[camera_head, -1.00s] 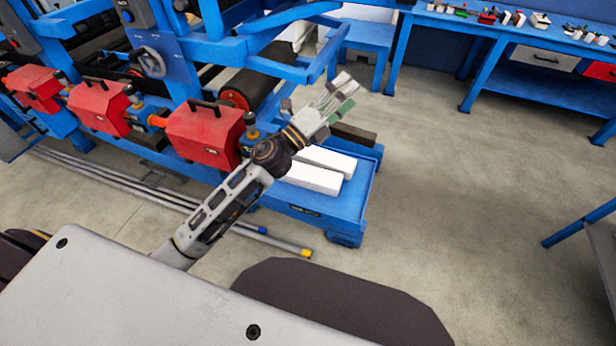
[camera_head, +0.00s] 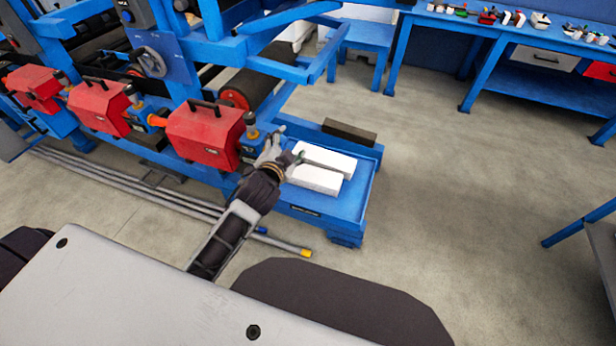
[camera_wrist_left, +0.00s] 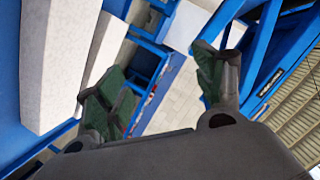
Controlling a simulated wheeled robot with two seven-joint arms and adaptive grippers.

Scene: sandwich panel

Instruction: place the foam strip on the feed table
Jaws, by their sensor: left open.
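Two white foam-like strips (camera_head: 331,161) lie side by side on the low blue table (camera_head: 345,202) at the end of the machine; I cannot tell which one the task names. The nearer strip (camera_head: 316,179) is partly behind my left gripper (camera_head: 278,152). That gripper is open and empty, at the left side of the strips, with its fingers pointing away from me. In the left wrist view its green-padded fingers (camera_wrist_left: 158,90) are spread apart, and white strips (camera_wrist_left: 60,55) show at the left, outside the fingers. My right gripper is not in view.
A dark block (camera_head: 349,132) lies behind the white strips. The machine's red boxes (camera_head: 205,132) and blue frame stand close to the left of my gripper. Rods (camera_head: 170,198) lie on the floor in front.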

